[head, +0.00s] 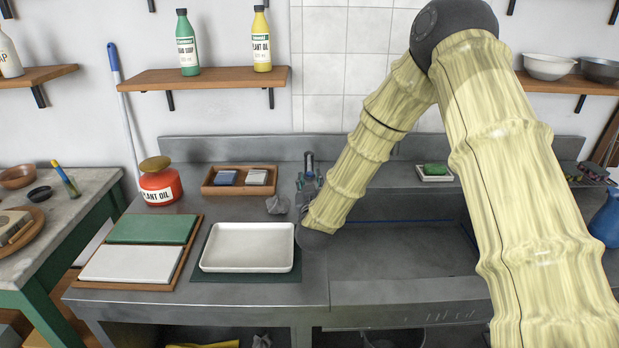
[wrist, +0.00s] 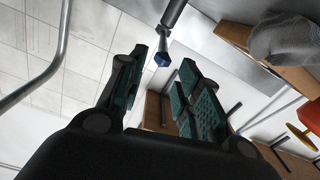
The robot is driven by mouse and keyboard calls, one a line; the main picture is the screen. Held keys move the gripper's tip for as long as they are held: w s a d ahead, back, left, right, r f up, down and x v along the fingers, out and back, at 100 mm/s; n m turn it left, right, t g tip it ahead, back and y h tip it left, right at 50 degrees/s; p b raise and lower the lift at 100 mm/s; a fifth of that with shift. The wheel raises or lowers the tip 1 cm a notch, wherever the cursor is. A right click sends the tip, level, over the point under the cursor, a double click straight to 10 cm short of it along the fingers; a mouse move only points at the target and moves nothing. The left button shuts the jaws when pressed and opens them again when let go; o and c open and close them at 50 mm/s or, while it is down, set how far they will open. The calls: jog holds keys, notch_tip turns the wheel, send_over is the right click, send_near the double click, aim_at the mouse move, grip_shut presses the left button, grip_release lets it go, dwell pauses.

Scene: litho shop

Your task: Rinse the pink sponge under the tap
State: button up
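No pink sponge can be made out in either view. My gripper (head: 308,184) is over the counter just left of the sink basin (head: 400,265), partly hidden by my forearm in the head view. In the wrist view its two green-padded fingers (wrist: 160,98) stand apart, with no object visible between them. A curved metal pipe (wrist: 52,62) at the left of the wrist view may be the tap. I cannot make out the tap clearly in the head view; my arm covers much of the area behind the basin.
A white tray (head: 205,262), a crumpled grey cloth (head: 277,204) and a wooden tray (head: 210,190) with blue and grey blocks are near my gripper. A red oil can (head: 160,188) stands at left. A green sponge (head: 436,169) lies on a dish behind the basin.

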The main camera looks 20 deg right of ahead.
aim_at(309, 165)
jog(key=shift+w+f, duration=0.1)
jog(key=shift+f, duration=0.4)
jog(key=shift+w+d+r, duration=0.2)
jog(key=shift+w, duration=0.45)
jog(key=p+x, duration=0.2)
jog(key=x, duration=0.7)
jog(key=shift+w+f, duration=0.15)
grip_shut()
